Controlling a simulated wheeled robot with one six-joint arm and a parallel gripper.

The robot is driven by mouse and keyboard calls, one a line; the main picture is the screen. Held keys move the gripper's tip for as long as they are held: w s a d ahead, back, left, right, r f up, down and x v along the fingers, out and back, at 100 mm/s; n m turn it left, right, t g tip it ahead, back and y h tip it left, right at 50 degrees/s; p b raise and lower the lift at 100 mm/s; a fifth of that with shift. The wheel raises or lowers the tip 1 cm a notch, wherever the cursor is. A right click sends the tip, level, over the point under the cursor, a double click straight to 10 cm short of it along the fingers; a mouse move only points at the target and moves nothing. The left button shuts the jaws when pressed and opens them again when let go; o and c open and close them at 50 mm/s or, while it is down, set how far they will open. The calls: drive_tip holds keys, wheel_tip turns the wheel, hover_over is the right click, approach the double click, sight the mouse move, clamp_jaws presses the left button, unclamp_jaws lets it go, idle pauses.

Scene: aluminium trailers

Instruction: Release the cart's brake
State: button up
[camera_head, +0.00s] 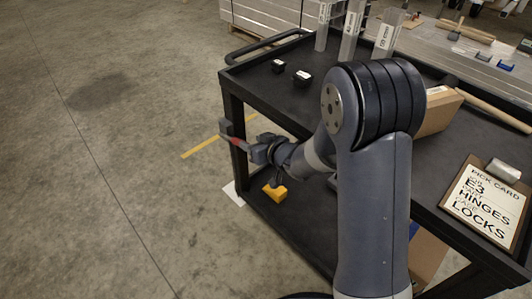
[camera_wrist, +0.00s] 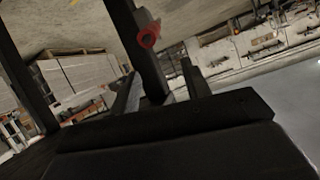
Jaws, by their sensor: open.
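The black cart (camera_head: 325,100) stands in the right half of the head view. A small red part (camera_head: 235,141) shows at its near left leg, partly covered by my gripper (camera_head: 243,145). In the wrist view a red ring (camera_wrist: 148,37) with a greyish piece behind it sits against the dark leg (camera_wrist: 124,20), just beyond my fingertips (camera_wrist: 160,68). This looks like the brake handle, but its label or setting cannot be read. My gripper is open with nothing clearly between its fingers. I cannot tell whether it touches the red part.
A yellow block (camera_head: 275,192) lies on the lower shelf. The concrete floor (camera_head: 100,170) left of the cart is clear.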

drive_tip(key=s+d, duration=0.4)
drive_tip(key=shift+s, duration=0.1)
idle(0.5)
hover_over(236, 139)
drive_tip(key=s+d, duration=0.3)
drive_tip(key=shift+f, duration=0.1)
drive_tip(key=x, duration=0.3)
drive_tip(key=shift+w+a+b, duration=0.2)
drive_tip(key=shift+b, duration=0.1)
drive_tip(key=shift+w+a+f, duration=0.3)
drive_tip(key=shift+w+a, duration=0.15)
